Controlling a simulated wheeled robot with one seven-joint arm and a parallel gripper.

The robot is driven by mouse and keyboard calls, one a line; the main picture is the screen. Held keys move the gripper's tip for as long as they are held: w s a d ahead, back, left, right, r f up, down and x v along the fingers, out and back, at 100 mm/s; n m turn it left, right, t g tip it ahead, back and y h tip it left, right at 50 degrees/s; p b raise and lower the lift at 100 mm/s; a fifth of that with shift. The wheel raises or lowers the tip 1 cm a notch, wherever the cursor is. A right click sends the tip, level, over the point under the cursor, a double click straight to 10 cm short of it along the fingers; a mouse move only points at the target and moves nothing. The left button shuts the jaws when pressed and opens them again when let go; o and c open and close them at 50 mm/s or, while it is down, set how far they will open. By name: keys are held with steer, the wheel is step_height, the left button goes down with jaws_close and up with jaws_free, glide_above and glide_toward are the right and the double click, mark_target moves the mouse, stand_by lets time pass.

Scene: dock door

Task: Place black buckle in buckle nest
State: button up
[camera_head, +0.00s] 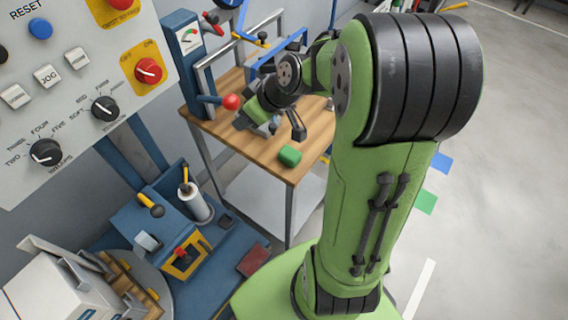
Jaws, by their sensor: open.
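My gripper (270,128) is above the wooden top of the workbench (317,140), with its dark fingers apart. It is seen from behind and partly hidden by its own wrist. I cannot make out the black buckle; it may be hidden behind my arm or too small to tell from the dark fingers. I cannot pick out the buckle nest for sure either.
A blue press-like fixture with a gauge (189,40) and a red ball knob (232,102) stands at the bench's left edge. Metal rails and a blue frame (290,42) are behind my gripper. A control panel (75,75) fills the upper left. Grey floor (500,200) is open at right.

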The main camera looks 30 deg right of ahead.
steer(key=s+a+r+m+h, duration=0.1)
steer(key=s+r+m, duration=0.1)
steer(key=s, duration=0.8)
steer(key=s+a+r+m+g+h, duration=0.1)
steer(key=s+a+r+m+h, duration=0.1)
steer(key=s, duration=0.9)
step_height(320, 180, up, 2)
steer(key=shift+s+r+m, duration=0.15)
steer(key=shift+s+m, duration=0.05)
steer(key=shift+m, duration=0.5)
steer(key=shift+a, duration=0.1)
